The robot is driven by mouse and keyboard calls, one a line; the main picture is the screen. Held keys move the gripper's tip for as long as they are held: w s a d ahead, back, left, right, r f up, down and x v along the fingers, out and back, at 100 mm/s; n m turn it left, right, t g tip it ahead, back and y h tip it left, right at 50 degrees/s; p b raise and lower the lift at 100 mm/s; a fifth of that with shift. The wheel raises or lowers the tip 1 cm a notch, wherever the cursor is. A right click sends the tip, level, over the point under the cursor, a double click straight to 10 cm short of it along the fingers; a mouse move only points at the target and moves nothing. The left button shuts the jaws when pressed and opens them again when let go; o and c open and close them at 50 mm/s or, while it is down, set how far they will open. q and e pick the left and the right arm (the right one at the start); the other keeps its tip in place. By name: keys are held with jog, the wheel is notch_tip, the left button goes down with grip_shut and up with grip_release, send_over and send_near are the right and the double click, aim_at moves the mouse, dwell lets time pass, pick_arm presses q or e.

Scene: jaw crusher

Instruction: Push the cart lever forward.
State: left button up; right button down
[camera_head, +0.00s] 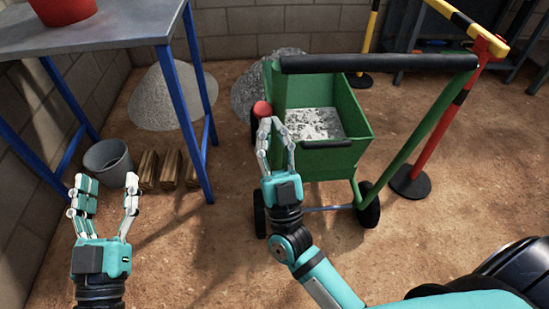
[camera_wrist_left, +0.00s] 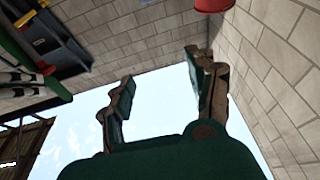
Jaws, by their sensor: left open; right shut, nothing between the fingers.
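The green cart (camera_head: 353,151) stands on the dirt floor with pale rubble in its bin. The cart lever's red knob (camera_head: 262,109) shows at the left side of the bin; the rest of the lever is mostly hidden. My right gripper (camera_head: 277,124) is shut and empty, its fingertips just right of and slightly below the knob. I cannot tell whether they touch it. My left gripper (camera_head: 105,184) is open and empty, far left of the cart. Its spread fingers also show in the left wrist view (camera_wrist_left: 162,88), against wall and sky.
The cart's black push handle (camera_head: 380,63) spans above the bin. A blue-legged table (camera_head: 110,27) with a red container (camera_head: 64,10) stands at left. A grey bucket (camera_head: 109,162) and wooden blocks (camera_head: 171,168) are below. A red barrier post (camera_head: 440,130) stands at right.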

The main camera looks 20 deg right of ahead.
pick_arm(q)
jog(key=s+a+f+g+y+p, duration=0.1)
jog(key=s+a+f+g, duration=0.1)
jog(key=f+g, duration=0.3)
jog(key=s+a+f+g+y+p, duration=0.1)
jog(key=s+f+g+y+p, duration=0.1)
jog(key=f+g, duration=0.4)
jog(key=shift+s+a+f+y, duration=0.3)
jog(key=shift+s+a+f, duration=0.05)
jog(key=shift+f, duration=2.5)
pick_arm(e)
jog(key=shift+w+d+r+m+g+h, duration=0.2)
jog(key=shift+w+r+g, duration=0.1)
jog(key=shift+w, duration=0.1)
jog(key=shift+w+d+r+m+g+h, duration=0.1)
jog(key=shift+w+r+g+h, duration=0.1)
jog(key=shift+w+g, duration=0.15)
pick_arm(q)
jog(key=shift+p, duration=0.3)
